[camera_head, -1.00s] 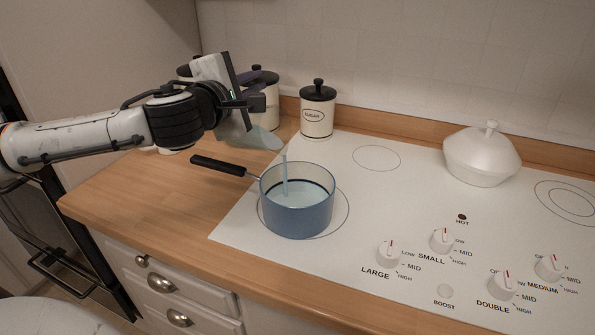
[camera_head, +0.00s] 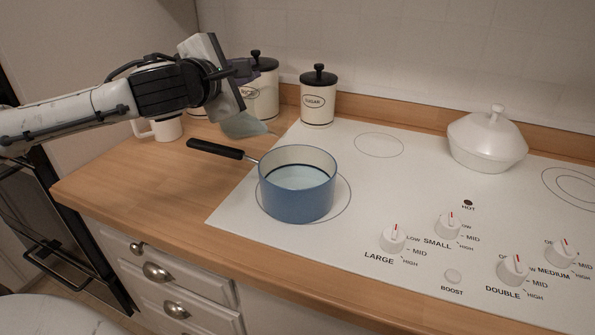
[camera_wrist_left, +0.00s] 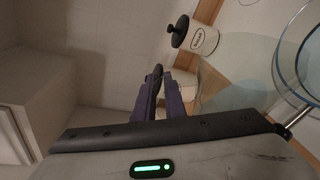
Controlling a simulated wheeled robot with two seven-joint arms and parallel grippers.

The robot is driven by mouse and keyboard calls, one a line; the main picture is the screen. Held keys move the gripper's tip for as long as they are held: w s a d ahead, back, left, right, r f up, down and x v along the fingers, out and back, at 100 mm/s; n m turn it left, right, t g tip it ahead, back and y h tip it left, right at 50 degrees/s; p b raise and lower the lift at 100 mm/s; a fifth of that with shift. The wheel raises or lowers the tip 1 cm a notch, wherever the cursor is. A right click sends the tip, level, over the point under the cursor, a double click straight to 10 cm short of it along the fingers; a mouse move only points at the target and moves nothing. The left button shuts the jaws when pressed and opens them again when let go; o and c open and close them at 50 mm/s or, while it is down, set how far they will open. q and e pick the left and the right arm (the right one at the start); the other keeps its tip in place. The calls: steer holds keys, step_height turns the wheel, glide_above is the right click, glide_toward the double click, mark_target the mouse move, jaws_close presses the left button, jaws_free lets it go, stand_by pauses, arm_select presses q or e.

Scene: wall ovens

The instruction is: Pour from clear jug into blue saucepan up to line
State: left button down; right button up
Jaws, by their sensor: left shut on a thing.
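The blue saucepan (camera_head: 297,198) stands on the front left ring of the white cooktop, its black handle (camera_head: 215,148) pointing left. Pale water (camera_head: 298,179) lies inside it, with its surface close to a dark line on the inner wall. The clear jug (camera_head: 243,125) is tilted, its lip left of and behind the pan; no stream falls from it. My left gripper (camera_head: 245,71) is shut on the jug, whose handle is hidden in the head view. The left wrist view shows the dark fingers (camera_wrist_left: 165,95), the see-through jug (camera_wrist_left: 235,80) and the pan rim (camera_wrist_left: 278,60). My right gripper is not in view.
A sugar canister (camera_head: 318,98) and another canister (camera_head: 262,90) stand against the wall behind the jug. A white mug (camera_head: 160,129) sits on the wooden counter at left. A white lidded pot (camera_head: 486,142) is at back right. Knobs (camera_head: 393,238) line the cooktop's front right.

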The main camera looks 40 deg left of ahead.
arm_select(q)
steer(key=shift+a+r+n, duration=0.5)
steer(key=shift+r, duration=0.25)
steer(key=shift+a+r+n+h+p, duration=0.25)
steer(key=shift+a+n+h+p, duration=0.05)
steer(key=shift+p, duration=0.3)
steer(key=shift+a+f+g+p, duration=0.1)
steer(key=shift+f+g+p, duration=0.1)
steer(key=shift+g+p, duration=0.1)
steer(key=shift+f+n, duration=0.2)
steer(key=shift+n, duration=0.1)
steer(key=a+f+n+g+h+p, duration=0.1)
steer(key=a+f+n+h+p, duration=0.3)
steer(key=a+f+n+p, duration=0.1)
steer(key=shift+w+a+n+h+p, duration=0.25)
steer(key=shift+a+n+p, duration=0.35)
steer(key=shift+a+p, duration=0.45)
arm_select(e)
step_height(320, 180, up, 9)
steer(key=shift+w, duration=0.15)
